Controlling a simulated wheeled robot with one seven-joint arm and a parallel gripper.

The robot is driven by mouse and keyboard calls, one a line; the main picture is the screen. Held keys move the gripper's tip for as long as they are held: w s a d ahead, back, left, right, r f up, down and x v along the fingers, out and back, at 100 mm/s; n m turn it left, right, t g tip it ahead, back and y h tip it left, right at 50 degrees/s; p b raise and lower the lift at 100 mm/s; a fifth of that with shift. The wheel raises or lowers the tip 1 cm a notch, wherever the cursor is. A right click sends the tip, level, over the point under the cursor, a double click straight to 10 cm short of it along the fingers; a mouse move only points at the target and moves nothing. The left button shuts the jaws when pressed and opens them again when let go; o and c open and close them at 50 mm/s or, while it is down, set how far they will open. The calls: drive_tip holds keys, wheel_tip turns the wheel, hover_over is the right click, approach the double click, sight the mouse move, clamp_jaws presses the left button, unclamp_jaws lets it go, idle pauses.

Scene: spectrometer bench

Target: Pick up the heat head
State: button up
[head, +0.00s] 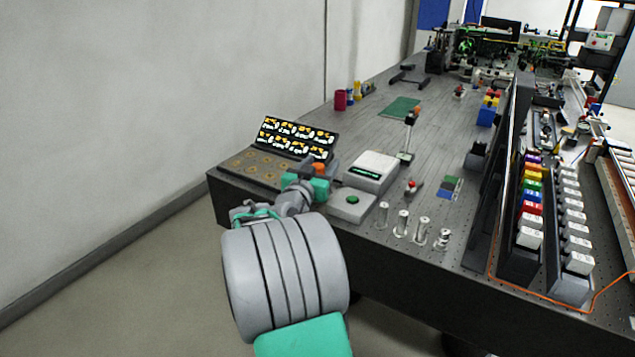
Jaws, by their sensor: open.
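My gripper (322,174) is at the end of my grey and teal arm, over the near left part of the bench, between the open case and the white instrument. It is open. A small orange piece (319,167) shows right at its jaws, partly hidden; I cannot tell whether it touches them. I cannot tell for sure which thing is the heat head. Another orange-topped piece (415,114) is on a thin upright stand farther back, apart from my gripper.
The dark bench (340,130) runs away from me. An open black case (298,138) is at left. A white instrument (372,170), a green-button box (352,205) and several metal posts (402,222) stand near the front edge. Racks of coloured blocks (532,208) are at right.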

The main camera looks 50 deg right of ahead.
drive_tip(key=shift+d, duration=0.25)
clamp_jaws()
idle(0.4)
